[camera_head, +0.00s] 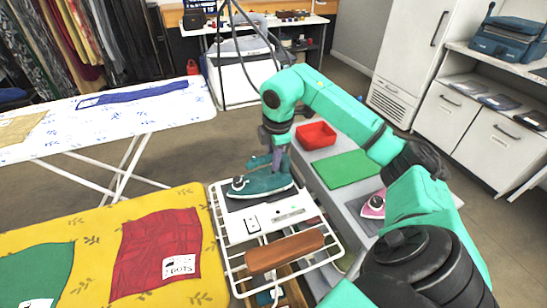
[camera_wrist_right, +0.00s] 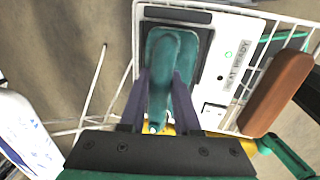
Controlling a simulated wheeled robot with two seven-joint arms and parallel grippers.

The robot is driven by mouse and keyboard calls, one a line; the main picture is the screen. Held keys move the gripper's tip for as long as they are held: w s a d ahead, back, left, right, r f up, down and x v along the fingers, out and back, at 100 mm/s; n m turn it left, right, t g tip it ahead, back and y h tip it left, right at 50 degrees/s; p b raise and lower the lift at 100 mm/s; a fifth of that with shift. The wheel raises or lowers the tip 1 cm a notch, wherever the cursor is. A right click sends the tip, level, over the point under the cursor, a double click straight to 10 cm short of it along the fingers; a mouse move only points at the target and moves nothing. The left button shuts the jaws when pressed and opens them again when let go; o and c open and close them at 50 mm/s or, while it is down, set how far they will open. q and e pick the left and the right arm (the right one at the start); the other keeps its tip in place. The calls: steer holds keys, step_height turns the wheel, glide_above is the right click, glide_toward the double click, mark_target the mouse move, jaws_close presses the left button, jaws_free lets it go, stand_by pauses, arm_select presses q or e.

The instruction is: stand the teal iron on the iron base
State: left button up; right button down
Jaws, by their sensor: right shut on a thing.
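The teal iron (camera_head: 262,187) is over the iron base (camera_head: 237,226), a white unit with a dark plate, on a white wire rack. The iron looks roughly level; I cannot tell whether it touches the plate. My right gripper (camera_head: 277,163) comes down from above and is shut on the iron's handle. In the right wrist view the iron (camera_wrist_right: 175,50) sits between the fingers of the gripper (camera_wrist_right: 160,95), over the dark plate of the base (camera_wrist_right: 222,75). The handle is partly hidden by the fingers. My left gripper is not in view.
A brown bar (camera_head: 285,249) lies on the wire rack (camera_head: 335,250) beside the base. A grey table at right holds a red tray (camera_head: 316,135), a green mat (camera_head: 346,169) and a pink iron (camera_head: 374,206). A yellow board (camera_head: 90,235) with red and green cloths adjoins the rack's left.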

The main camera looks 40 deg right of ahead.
steer(key=c, duration=0.6)
jaws_free()
steer(key=shift+f, duration=0.1)
steer(key=shift+r, duration=0.55)
steer(key=r, duration=0.3)
steer(key=s+r+p, duration=0.1)
steer(key=r, duration=0.3)
steer(key=s+r+p, duration=0.1)
steer(key=r, duration=0.3)
steer(key=shift+s+a, duration=0.15)
steer(key=shift+a, duration=0.25)
